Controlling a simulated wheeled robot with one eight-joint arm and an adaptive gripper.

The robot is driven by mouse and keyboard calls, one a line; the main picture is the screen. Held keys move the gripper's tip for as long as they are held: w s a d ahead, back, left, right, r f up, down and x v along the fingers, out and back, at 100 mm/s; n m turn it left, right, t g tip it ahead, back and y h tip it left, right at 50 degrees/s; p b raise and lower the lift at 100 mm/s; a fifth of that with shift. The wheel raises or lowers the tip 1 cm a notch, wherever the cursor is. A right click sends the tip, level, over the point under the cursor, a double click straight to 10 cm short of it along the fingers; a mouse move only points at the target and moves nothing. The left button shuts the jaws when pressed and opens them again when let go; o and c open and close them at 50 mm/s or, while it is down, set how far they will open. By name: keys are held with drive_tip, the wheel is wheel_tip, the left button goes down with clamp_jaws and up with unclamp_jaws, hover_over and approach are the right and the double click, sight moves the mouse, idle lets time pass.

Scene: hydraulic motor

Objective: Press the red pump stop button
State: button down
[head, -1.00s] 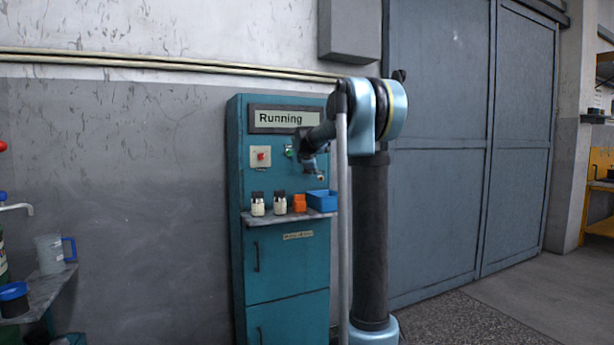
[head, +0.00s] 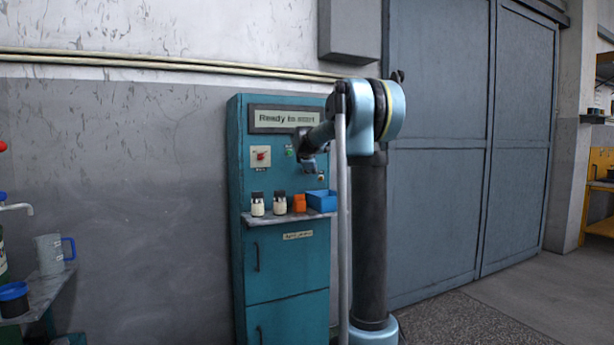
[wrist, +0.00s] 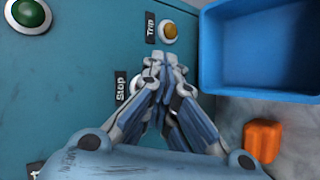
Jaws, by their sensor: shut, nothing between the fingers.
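The teal pump cabinet (head: 237,200) has a display (head: 284,119) reading "Ready to start". In the wrist view, a "Stop" label (wrist: 121,86) sits beside a pale round rim (wrist: 136,84), mostly covered by my fingers. No red cap shows there. My gripper (wrist: 169,62) is shut and empty, its fingers over the panel beside this rim. I cannot tell whether they touch it. In the head view my gripper (head: 309,168) is small at the panel. A red knob (head: 261,155) on a pale plate shows to its left.
A green button (head: 289,151) and an amber lamp (wrist: 171,31) labelled "Trip" are on the panel.

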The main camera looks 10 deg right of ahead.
drive_tip(key=shift+s+d, duration=0.2)
drive_tip(key=shift+s, duration=0.5)
drive_tip(key=shift+s, duration=0.1)
drive_tip(key=shift+s+d, duration=0.25)
drive_tip(key=shift+s, duration=0.5)
drive_tip(key=shift+s+d, duration=0.3)
drive_tip(key=shift+s, duration=0.5)
drive_tip(key=shift+s+d, duration=0.25)
drive_tip(key=shift+s, duration=0.5)
drive_tip(key=s+f+m+g+y, duration=0.1)
drive_tip(key=s+f+m+g, duration=0.2)
drive_tip(key=s+f, duration=0.9)
drive_tip(key=s+f+m+g+y, duration=0.1)
drive_tip(key=s+f+m+g, duration=0.2)
drive_tip(key=s, duration=2.1)
drive_tip(key=s+a+f+m+g+y, duration=0.1)
drive_tip(key=s+f+m+g, duration=0.1)
drive_tip(key=s+f+m, duration=0.8)
drive_tip(key=s+f, duration=0.8)
drive_tip(key=f, duration=0.3)
drive_tip(key=shift+s+g, duration=0.35)
drive_tip(key=shift+g, duration=0.05)
drive_tip(key=shift+a, duration=0.2)
